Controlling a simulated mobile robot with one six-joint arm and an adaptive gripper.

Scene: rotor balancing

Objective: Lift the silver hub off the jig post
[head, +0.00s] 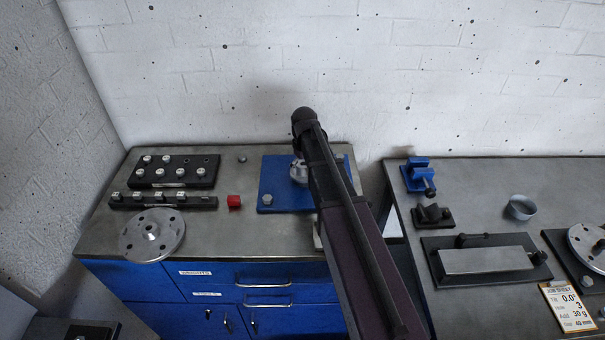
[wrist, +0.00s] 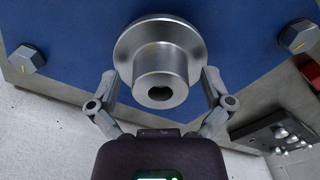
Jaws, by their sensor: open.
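The silver hub (wrist: 160,55), a wide flange with a narrower collar and a dark bore, stands on the blue jig plate (wrist: 75,35) in the wrist view. My gripper (wrist: 161,84) is open, with one finger on each side of the hub's collar. Whether the fingers touch it I cannot tell. The jig post is hidden by the hub. In the head view the hub (head: 297,173) shows partly behind my arm, on the blue jig plate (head: 272,180). My gripper is mostly hidden there.
Hex bolt heads (wrist: 297,36) sit at the plate's corners. A second bench (head: 470,195) at right holds a blue clamp (head: 418,176) and a grey cup (head: 520,207).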

